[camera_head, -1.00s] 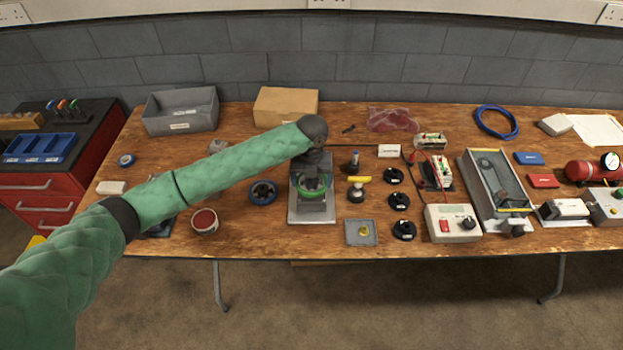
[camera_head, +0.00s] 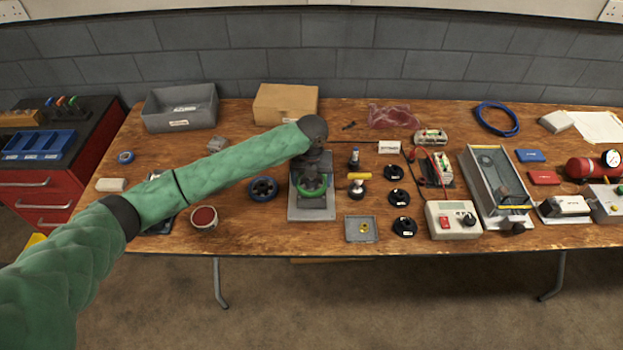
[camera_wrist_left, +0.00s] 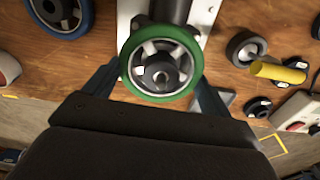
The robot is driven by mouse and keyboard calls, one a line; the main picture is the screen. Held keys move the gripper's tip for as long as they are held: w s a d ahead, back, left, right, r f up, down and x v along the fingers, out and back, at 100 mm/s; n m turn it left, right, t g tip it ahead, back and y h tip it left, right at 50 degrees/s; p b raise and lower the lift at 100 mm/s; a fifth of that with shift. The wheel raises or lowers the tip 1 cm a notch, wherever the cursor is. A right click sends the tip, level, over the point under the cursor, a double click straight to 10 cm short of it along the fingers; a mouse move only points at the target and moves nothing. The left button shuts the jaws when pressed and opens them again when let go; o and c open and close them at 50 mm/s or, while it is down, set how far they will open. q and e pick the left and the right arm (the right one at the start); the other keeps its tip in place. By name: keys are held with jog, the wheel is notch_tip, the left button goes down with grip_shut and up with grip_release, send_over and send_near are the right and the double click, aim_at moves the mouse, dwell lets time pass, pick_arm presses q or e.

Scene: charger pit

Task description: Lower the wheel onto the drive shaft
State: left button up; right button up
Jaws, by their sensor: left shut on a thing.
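A green-rimmed wheel with grey spokes and a dark hub (camera_wrist_left: 136,82) sits between the fingers of my left gripper (camera_wrist_left: 158,85), which is shut on it. In the head view, the wheel (camera_head: 312,193) is over the grey stand plate (camera_head: 311,213), and my left gripper (camera_head: 313,176) reaches it from behind, mostly hidden by my dark wrist. The drive shaft is not clearly visible; the wheel covers that spot. I cannot tell whether the hub is around the shaft or above it. My right gripper is not in view.
A blue-rimmed wheel (camera_head: 263,189) lies left of the stand. A yellow-handled tool (camera_head: 359,178), a small grey tray (camera_head: 361,229) and black discs (camera_head: 404,227) lie to its right. A red-topped tin (camera_head: 204,218) stands to the left.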

pick_arm(q)
jog(key=shift+f, duration=0.2)
dwell(0.4)
jog(key=o, duration=1)
jog(key=shift+c, duration=0.8)
jog(key=shift+r, duration=0.1)
jog(key=shift+r+p, duration=2.2)
jog(key=shift+r, duration=0.7)
